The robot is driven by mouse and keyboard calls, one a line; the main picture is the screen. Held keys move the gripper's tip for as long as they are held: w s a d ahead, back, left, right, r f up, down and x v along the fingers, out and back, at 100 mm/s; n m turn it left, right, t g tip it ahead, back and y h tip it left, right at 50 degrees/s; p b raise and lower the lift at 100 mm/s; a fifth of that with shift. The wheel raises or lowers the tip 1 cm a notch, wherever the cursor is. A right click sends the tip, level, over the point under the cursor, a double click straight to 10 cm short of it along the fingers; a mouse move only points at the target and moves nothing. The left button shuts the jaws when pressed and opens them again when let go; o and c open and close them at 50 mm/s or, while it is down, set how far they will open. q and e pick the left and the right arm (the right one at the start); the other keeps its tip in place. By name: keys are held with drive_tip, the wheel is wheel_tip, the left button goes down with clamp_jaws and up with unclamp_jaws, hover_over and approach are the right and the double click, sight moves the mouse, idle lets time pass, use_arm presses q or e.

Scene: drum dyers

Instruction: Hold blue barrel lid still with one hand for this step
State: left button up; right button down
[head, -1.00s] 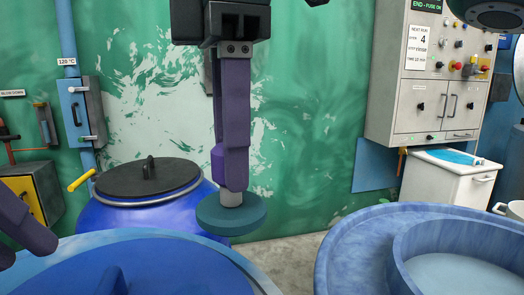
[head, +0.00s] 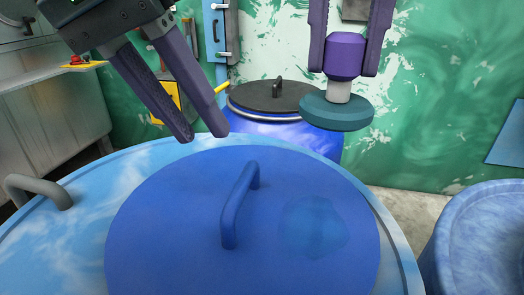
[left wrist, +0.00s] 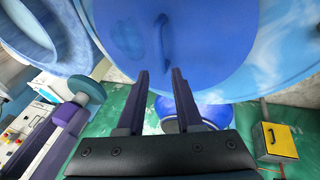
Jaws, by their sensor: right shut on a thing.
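The blue barrel lid (head: 165,225) lies flat on the large blue barrel (head: 50,238) in the foreground. It has an arched blue handle (head: 238,205) and a darker wet-looking patch right of it. The lid also shows at the top of the left wrist view (left wrist: 215,35). My left gripper (head: 206,135) is open and empty, fingers pointing down near the lid's far edge, apart from the handle. My right gripper (head: 345,65) is shut on the purple grip of a round teal pad tool (head: 338,112), held beyond the lid's far right edge.
A second blue barrel with a black lid (head: 270,96) stands behind. A blue tub rim (head: 485,235) is at the right. A grey handle (head: 40,190) sits on the large barrel's left rim. A yellow box (left wrist: 281,140) shows in the left wrist view.

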sight(239, 183)
use_arm(q)
drive_tip(key=x, duration=1.1)
drive_tip(key=shift+d+f, duration=0.1)
drive_tip(key=shift+f, duration=0.05)
clamp_jaws()
idle(1.0)
